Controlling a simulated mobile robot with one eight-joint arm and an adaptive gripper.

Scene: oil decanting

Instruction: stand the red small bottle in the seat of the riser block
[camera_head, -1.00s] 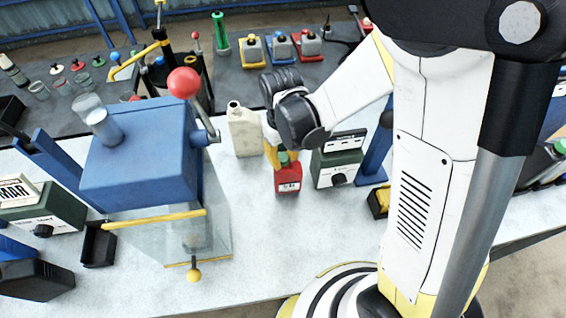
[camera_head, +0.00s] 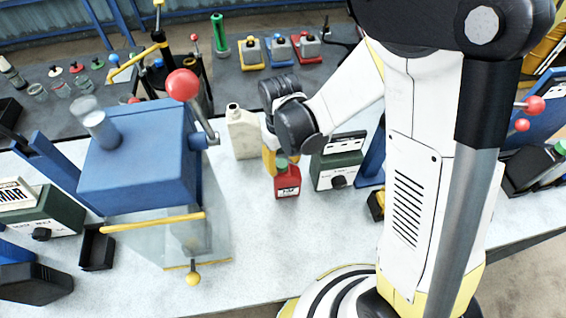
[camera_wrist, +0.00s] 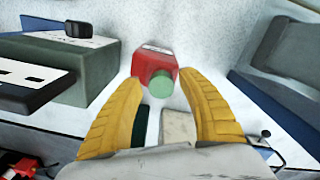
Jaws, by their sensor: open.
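My gripper (camera_head: 276,163) is right behind and above the bottle, partly hidden by my own wrist. In the wrist view my gripper (camera_wrist: 160,80) is open, with a yellow finger on each side of the cap and gaps between. I cannot tell which object is the riser block or see its seat.
A cream jug (camera_head: 243,133) stands left of my gripper, and a dark green box (camera_head: 336,168) with a knob is close on the right. A blue machine (camera_head: 140,160) with a red-knobbed lever fills the left. The bench front, below the bottle, is clear.

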